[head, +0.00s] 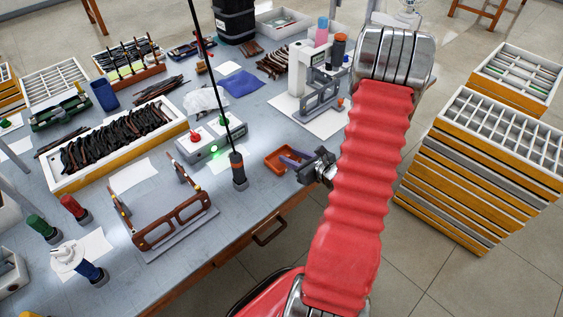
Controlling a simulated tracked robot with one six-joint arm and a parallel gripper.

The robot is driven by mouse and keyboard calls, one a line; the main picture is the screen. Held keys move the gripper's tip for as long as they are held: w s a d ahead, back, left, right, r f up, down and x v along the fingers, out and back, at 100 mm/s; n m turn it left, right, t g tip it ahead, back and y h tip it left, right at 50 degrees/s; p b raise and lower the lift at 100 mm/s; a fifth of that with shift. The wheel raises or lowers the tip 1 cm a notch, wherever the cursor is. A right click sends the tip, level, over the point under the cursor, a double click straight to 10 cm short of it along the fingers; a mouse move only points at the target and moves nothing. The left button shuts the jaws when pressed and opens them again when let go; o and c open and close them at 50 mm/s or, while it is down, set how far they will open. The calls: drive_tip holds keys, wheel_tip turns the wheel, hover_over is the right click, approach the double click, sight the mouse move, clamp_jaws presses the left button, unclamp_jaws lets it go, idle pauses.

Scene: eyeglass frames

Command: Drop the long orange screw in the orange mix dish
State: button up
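The small orange dish (272,163) sits near the front edge of the blue-grey table, right of centre. I cannot make out a long orange screw, in the dish, in the gripper or on the table.
A brown eyeglass frame (172,222) rests on a grey stand. A white machine (309,85) stands behind. Stacked trays (470,180) are at right.

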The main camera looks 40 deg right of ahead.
drive_tip(key=v, duration=1.3)
drive_tip(key=shift+s+r, duration=0.15)
drive_tip(key=shift+s, duration=0.2)
drive_tip(key=shift+a, duration=0.1)
idle(0.8)
